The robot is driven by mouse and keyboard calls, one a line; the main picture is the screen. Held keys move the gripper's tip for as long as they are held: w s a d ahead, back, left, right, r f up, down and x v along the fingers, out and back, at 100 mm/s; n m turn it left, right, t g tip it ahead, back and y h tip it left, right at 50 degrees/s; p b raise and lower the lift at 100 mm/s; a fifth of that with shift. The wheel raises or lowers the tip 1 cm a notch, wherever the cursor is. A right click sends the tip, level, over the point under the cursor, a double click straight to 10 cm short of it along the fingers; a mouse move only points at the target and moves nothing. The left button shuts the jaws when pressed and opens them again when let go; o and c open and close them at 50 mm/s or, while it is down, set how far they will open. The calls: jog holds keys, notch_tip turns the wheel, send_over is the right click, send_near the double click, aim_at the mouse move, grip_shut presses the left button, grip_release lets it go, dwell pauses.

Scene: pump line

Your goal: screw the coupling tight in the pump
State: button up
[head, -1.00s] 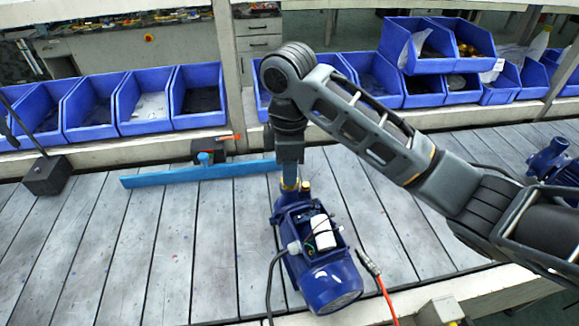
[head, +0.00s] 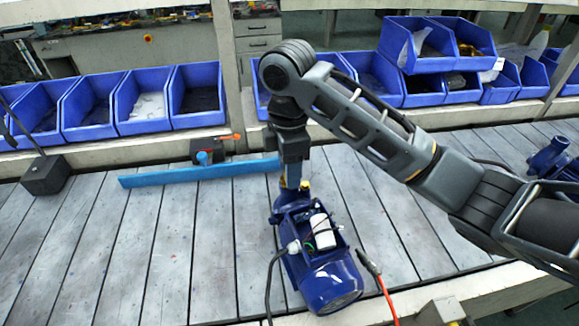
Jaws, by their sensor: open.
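The blue pump (head: 318,262) lies on the slatted bench in the middle of the head view, its rounded motor end toward me. A white box and loose wires show in its open top. The jaws are open, but the fingers are small and partly hidden, so contact with the coupling cannot be told. How deep the coupling sits in the pump is hidden.
A blue bar (head: 200,172) lies across the bench behind the pump. A dark block (head: 46,175) stands at left. Blue bins (head: 198,97) line the back. Another blue pump part (head: 549,158) is at far right. A red-orange hose (head: 384,290) lies right of the pump.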

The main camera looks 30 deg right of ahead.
jog(key=shift+n+b, duration=0.45)
jog(key=shift+n, duration=1.25)
jog(key=shift+f+n+b, duration=0.1)
jog(key=shift+n+b, duration=0.4)
jog(key=shift+n, duration=1.3)
jog(key=shift+n+b, duration=0.55)
jog(key=shift+n, duration=0.15)
jog(key=shift+n+b, duration=0.3)
jog(key=shift+n, duration=0.7)
